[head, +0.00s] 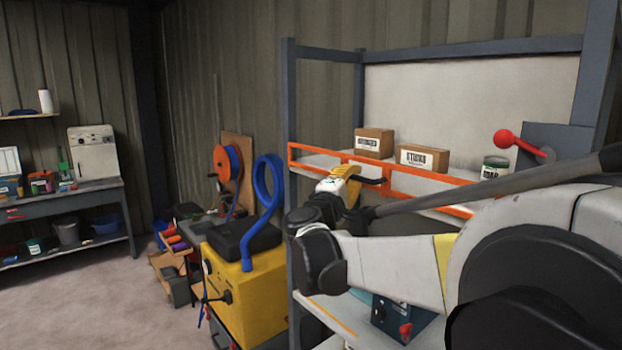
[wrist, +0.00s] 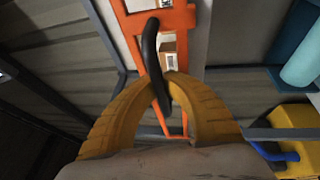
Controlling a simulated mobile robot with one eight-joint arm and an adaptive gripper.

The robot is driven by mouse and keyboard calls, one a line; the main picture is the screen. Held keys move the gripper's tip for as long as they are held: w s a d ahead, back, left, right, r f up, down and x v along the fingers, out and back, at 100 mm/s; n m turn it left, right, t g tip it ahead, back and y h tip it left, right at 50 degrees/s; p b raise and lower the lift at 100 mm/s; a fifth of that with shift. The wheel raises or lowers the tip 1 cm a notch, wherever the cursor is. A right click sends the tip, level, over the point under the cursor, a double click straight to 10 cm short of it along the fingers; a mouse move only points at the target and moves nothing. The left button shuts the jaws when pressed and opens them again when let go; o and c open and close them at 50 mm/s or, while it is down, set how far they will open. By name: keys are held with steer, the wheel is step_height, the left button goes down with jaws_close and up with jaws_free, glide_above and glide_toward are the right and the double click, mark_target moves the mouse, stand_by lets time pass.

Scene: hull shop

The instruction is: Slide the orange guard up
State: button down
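The orange guard (head: 411,186) is a long open frame across the front of a shelf, sloping down to the right in the head view. It also shows in the wrist view (wrist: 184,20). A black curved handle (head: 371,180) sticks out from it. In the wrist view the same handle (wrist: 150,45) passes between the yellow fingers of my gripper (wrist: 164,82). Both fingertips close in on it from either side, and the gripper looks shut on it. In the head view my gripper (head: 345,186) is at the guard, and my arm hides part of the guard's lower right.
Two cardboard boxes (head: 424,158) and a can (head: 494,168) stand on the shelf behind the guard. A red-knobbed lever (head: 503,139) is at the right. A yellow machine (head: 248,292) with a blue hose (head: 262,215) stands left of the rack's post (head: 290,110).

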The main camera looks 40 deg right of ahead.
steer(key=c, duration=1.5)
jaws_free()
steer(key=shift+a+r, duration=0.25)
steer(key=shift+a, duration=0.1)
steer(key=shift+o, duration=0.2)
steer(key=v, duration=1.2)
steer(key=shift+s+f, duration=0.1)
steer(key=shift+s, duration=0.05)
steer(key=s+a+f+m+g+y+b, duration=0.1)
steer(key=s+a+f+y+b, duration=0.15)
steer(key=f, duration=0.65)
steer(key=s+a+f+m+y+b, duration=0.1)
steer(key=s+a+f+y+b, duration=0.2)
steer(key=f, duration=0.5)
steer(key=s+a+f+m+g+y+b, duration=0.1)
steer(key=s+f+y+b, duration=0.15)
steer(key=f+b, duration=0.45)
steer(key=s+a+f+m+y+b, duration=0.1)
steer(key=s+a+f+y+b, duration=0.1)
steer(key=a+f+y, duration=0.3)
steer(key=s+a+f+m+y+b, duration=0.2)
steer(key=s+a+f+y+b, duration=0.1)
steer(key=a+f, duration=0.9)
step_height(320, 180, down, 2)
steer(key=shift+s+a+f+y, duration=0.2)
steer(key=shift+s+f+y, duration=0.05)
steer(key=shift+s+y, duration=0.6)
